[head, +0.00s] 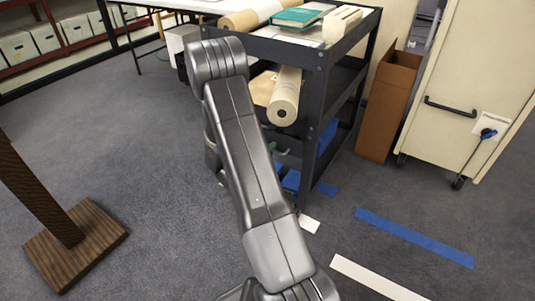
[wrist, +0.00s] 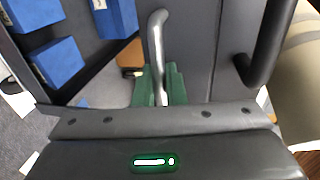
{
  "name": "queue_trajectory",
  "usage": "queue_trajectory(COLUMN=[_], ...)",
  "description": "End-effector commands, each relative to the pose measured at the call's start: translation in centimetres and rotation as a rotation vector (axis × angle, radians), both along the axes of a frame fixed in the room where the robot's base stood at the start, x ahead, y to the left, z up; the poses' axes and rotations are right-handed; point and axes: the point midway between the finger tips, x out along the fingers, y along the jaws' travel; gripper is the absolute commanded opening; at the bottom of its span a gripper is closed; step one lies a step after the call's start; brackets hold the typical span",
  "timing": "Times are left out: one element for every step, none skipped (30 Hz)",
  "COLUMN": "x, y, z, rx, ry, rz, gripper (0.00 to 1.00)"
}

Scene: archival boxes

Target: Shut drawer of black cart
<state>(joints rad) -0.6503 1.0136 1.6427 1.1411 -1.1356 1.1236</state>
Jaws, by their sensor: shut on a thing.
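The black cart (head: 318,62) stands right of my arm in the head view, with open shelves. In the wrist view, a grey bar handle (wrist: 154,28) stands out from a dark panel (wrist: 186,45), which I take to be the drawer front. My gripper (wrist: 160,86) has green pads and is shut on the lower end of this handle. In the head view my arm hides most of the gripper and the drawer, so how far the drawer stands open cannot be told.
Blue boxes (wrist: 60,62) lie left of the panel; a black bar (wrist: 266,45) is close on the right. A paper roll (head: 285,96) juts from the cart's shelf. A brown bin (head: 388,105) and cream cabinet (head: 465,75) stand right. Open carpet lies at left, before a wooden post (head: 40,195).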

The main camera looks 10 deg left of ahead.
Motion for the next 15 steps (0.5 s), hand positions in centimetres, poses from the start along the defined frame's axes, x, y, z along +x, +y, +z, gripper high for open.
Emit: queue_trajectory(x=[0.9,1.3,1.7,1.9,2.0,2.1,2.1,2.1,2.1,2.1,2.1,2.1,2.1,2.1,2.1], y=[-0.4,-0.6,-0.7,-0.8,-0.8,-0.8,-0.8,-0.8,-0.7,-0.8,-0.7,-0.7,-0.7,-0.7,-0.8], z=[-0.3,-0.3,-0.2,-0.2,-0.1,0.0,0.0,0.0,0.0,0.0,0.0,0.1,0.1,0.1,0.1], rx=[0.003,0.003,0.002,0.001,0.000,-0.001,0.000,0.000,0.000,0.000,-0.001,-0.001,0.000,0.000,0.000], ry=[-0.003,-0.002,-0.003,-0.002,-0.002,-0.002,-0.002,-0.002,-0.002,-0.002,-0.003,-0.003,-0.003,-0.003,-0.003], rz=[-0.003,-0.003,-0.003,-0.001,-0.001,0.000,0.001,0.001,0.001,0.001,0.001,0.001,0.001,0.001,0.001], gripper=[0.00,0.00,0.00,0.00,0.00,0.00,0.00,0.00,0.00,0.00,0.00,0.12,0.15,0.15,0.15])
